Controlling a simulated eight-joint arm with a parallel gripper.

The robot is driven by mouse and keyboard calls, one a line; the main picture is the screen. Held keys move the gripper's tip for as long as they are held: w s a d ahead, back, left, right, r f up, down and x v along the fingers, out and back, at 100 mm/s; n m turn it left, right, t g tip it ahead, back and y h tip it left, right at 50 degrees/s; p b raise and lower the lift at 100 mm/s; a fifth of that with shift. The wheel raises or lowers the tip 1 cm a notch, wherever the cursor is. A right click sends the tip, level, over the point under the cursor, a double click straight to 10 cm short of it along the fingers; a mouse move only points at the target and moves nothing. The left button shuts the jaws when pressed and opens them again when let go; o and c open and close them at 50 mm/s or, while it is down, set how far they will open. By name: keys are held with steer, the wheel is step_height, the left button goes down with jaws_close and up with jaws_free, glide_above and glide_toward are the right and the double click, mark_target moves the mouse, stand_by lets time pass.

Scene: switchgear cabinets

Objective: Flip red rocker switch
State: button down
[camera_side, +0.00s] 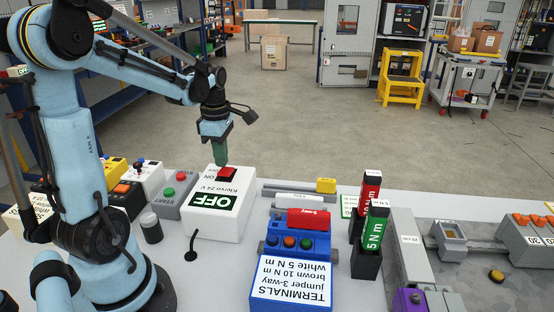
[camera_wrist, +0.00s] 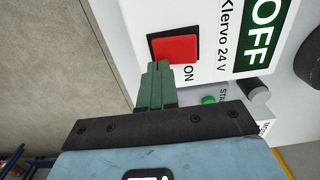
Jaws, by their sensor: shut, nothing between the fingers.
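The red rocker switch (camera_side: 227,174) sits on top of a white box (camera_side: 222,222) labelled "Klervo 24 V", with "ON" beside the rocker and a green "OFF" plate (camera_side: 213,201). In the wrist view the red rocker (camera_wrist: 174,48) lies in a black frame. My gripper (camera_side: 222,160) points down at the rocker's far edge in the side view. Its green fingers are shut with nothing between them. In the wrist view the fingertips (camera_wrist: 157,68) are at the rocker's edge near the "ON" mark; I cannot tell whether they touch it.
Left of the white box stands a grey START/STOP box (camera_side: 176,194) with red and green buttons. A blue terminals box (camera_side: 293,270) and red and green torque screwdrivers (camera_side: 371,232) stand to the right. A dark cylinder (camera_side: 151,228) stands close to the white box.

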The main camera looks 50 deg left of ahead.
steer(key=shift+s+d+r, duration=0.3)
steer(key=shift+s+d, duration=0.05)
steer(key=shift+r, duration=0.1)
step_height(320, 180, up, 14)
steer(key=w+a, duration=0.2)
steer(key=shift+f, duration=0.25)
stand_by(0.4)
